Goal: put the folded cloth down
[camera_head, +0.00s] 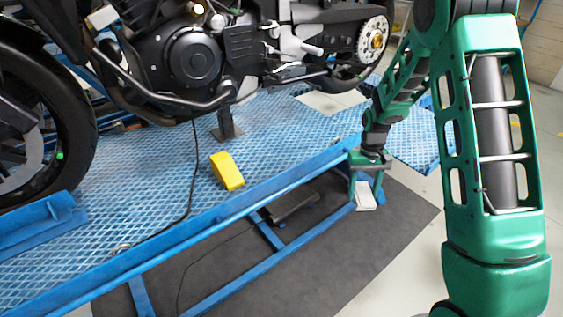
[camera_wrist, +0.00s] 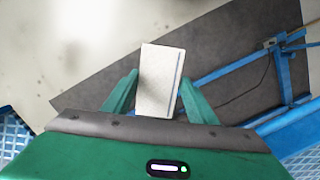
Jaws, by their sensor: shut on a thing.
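The folded cloth (camera_head: 365,196) is a small white block shape, seen below my gripper (camera_head: 366,180) at the right end of the blue lift frame. In the wrist view the folded cloth (camera_wrist: 160,80) stands out pale and rectangular between the two green fingers of my gripper (camera_wrist: 155,95). The fingers are shut on it. It is held in the air beside the lift's edge, with the dark mat and pale floor below. Its far face is hidden.
The blue lift platform (camera_head: 150,190) carries a motorcycle (camera_head: 200,60). A yellow block (camera_head: 227,171) lies on the platform. A dark cable (camera_head: 193,180) runs across it. The dark grey floor mat (camera_head: 330,255) has bare room to the right of the blue frame.

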